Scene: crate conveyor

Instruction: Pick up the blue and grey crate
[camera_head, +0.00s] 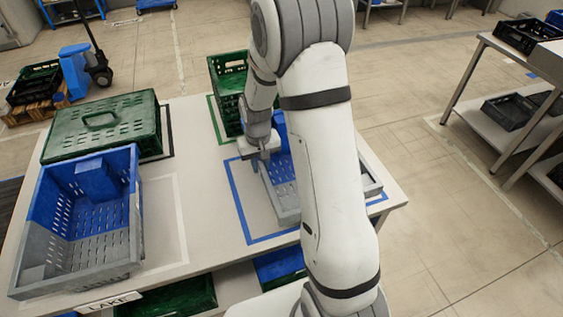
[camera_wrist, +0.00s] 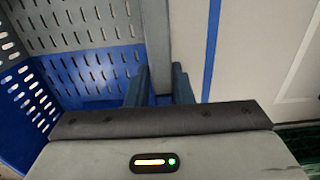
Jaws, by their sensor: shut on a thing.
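A blue and grey crate (camera_head: 284,206) sits on the table inside a blue outline, partly hidden behind my arm. In the wrist view its grey slotted floor and blue part (camera_wrist: 80,72) fill the left side. My gripper (camera_head: 262,155) is at the left wall of this crate. In the wrist view its two fingers (camera_wrist: 160,88) stand on either side of the wall's rim, shut on it. A second blue and grey crate (camera_head: 133,225) stands at the table's left front, apart from my gripper; it holds a small blue block-like shape (camera_head: 97,178).
A lidded green crate (camera_head: 105,126) stands at the table's back left, and an open green crate (camera_head: 228,72) stands behind the held crate. More crates are under the table (camera_head: 215,250). A shelf (camera_head: 490,75) with dark crates is at right. Floor between is clear.

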